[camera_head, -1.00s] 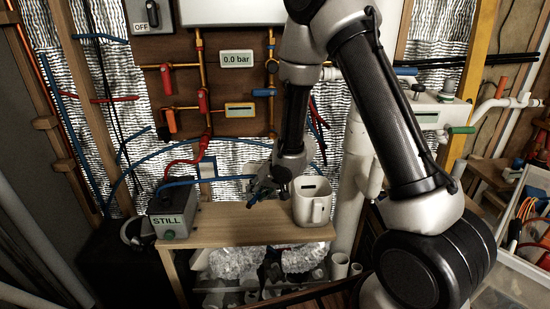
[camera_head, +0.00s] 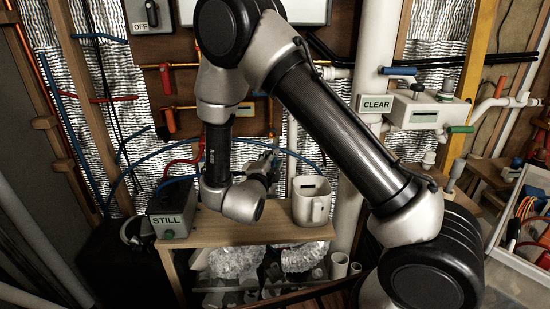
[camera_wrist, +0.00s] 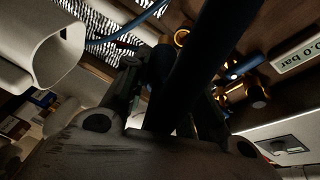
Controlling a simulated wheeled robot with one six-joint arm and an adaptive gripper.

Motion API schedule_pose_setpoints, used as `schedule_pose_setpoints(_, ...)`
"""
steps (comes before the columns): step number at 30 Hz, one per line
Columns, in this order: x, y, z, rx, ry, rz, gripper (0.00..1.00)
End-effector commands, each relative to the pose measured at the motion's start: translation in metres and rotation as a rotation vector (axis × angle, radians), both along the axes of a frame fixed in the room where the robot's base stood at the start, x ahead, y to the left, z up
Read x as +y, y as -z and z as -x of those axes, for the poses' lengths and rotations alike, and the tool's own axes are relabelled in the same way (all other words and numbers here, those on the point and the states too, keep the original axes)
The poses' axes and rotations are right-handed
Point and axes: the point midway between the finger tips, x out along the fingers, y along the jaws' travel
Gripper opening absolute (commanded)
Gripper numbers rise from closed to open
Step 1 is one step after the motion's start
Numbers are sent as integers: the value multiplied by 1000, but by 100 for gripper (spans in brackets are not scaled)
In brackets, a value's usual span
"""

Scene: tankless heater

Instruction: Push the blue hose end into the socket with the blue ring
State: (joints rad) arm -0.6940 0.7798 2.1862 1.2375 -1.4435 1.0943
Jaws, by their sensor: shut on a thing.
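My gripper (camera_head: 264,165) is in front of the lower pipe board, above the wooden bench and left of the white jug, partly hidden by my wrist. In the wrist view my gripper (camera_wrist: 168,85) is shut on a thick, dark blue-black length, which I take to be the blue hose end (camera_wrist: 205,50). It is in deep shadow, and its tip cannot be made out. The blue hose (camera_head: 178,181) also shows at the grey STILL box. A blue handle (camera_wrist: 245,67) on brass fittings lies beyond the gripper. I cannot make out the socket with the blue ring.
The white jug (camera_head: 311,204) stands on the bench (camera_head: 235,232), close to my gripper's right. The STILL box (camera_head: 171,213) is at the bench's left end. A white vertical pipe (camera_head: 376,45) and the CLEAR unit (camera_head: 427,112) stand to the right. The gauge (camera_wrist: 298,57) reads 0.0 bar.

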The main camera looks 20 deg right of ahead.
Motion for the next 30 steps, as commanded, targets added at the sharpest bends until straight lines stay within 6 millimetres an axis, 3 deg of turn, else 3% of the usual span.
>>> schedule_pose_setpoints(2, -8, -12, 9, -73, 45, 16, 0)
schedule_pose_setpoints(6, -9, -17, 10, -161, 52, 32, 0)
schedule_pose_setpoints(20, -6, -17, 11, -180, 51, 33, 0)
schedule_pose_setpoints(30, -13, -17, -18, -180, 53, 33, 0)
